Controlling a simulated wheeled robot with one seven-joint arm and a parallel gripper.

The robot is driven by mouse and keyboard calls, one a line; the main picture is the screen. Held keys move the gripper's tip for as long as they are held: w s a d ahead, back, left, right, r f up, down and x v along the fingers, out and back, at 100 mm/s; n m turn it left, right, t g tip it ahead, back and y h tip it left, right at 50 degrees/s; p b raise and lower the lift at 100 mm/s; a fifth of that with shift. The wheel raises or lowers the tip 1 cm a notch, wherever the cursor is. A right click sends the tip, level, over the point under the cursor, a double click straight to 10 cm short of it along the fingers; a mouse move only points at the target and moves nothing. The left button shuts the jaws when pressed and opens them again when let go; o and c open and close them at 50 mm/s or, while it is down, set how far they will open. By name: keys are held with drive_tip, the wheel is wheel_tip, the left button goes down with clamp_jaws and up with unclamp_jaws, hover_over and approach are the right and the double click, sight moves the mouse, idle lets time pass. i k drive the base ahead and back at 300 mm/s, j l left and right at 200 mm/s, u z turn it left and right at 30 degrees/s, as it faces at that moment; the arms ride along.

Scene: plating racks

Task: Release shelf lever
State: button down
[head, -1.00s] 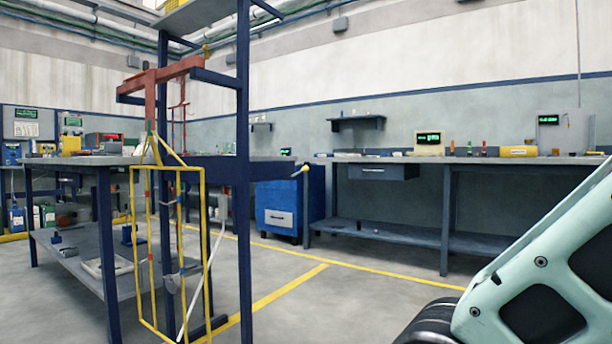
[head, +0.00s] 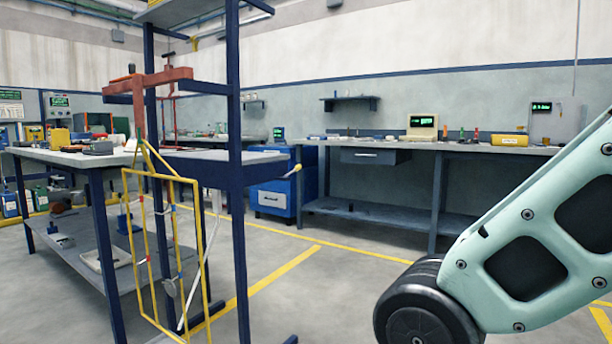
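A small yellow-tipped lever (head: 294,170) sticks out to the right from the dark blue shelf stand (head: 238,175), level with its middle shelf, in the head view. A yellow wire plating rack (head: 200,250) hangs on the left side of the stand, below a red-brown hanger bar (head: 150,80). My arm link shows at the right edge of the view, well apart from the lever. My gripper is out of view.
A workbench (head: 80,160) with tools stands at the left, touching or close behind the stand. A long bench (head: 440,148) runs along the back wall, with a blue drawer cabinet (head: 272,200) at its left end. The floor (head: 340,285) between stand and arm is clear.

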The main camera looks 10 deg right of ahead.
sight(298, 167)
drive_tip(key=i+j+u, duration=0.1)
drive_tip(key=i, duration=0.35)
drive_tip(key=i+j, duration=0.2)
drive_tip(key=i, duration=0.25)
drive_tip(key=i+j+u, duration=0.15)
drive_tip(key=i, duration=0.35)
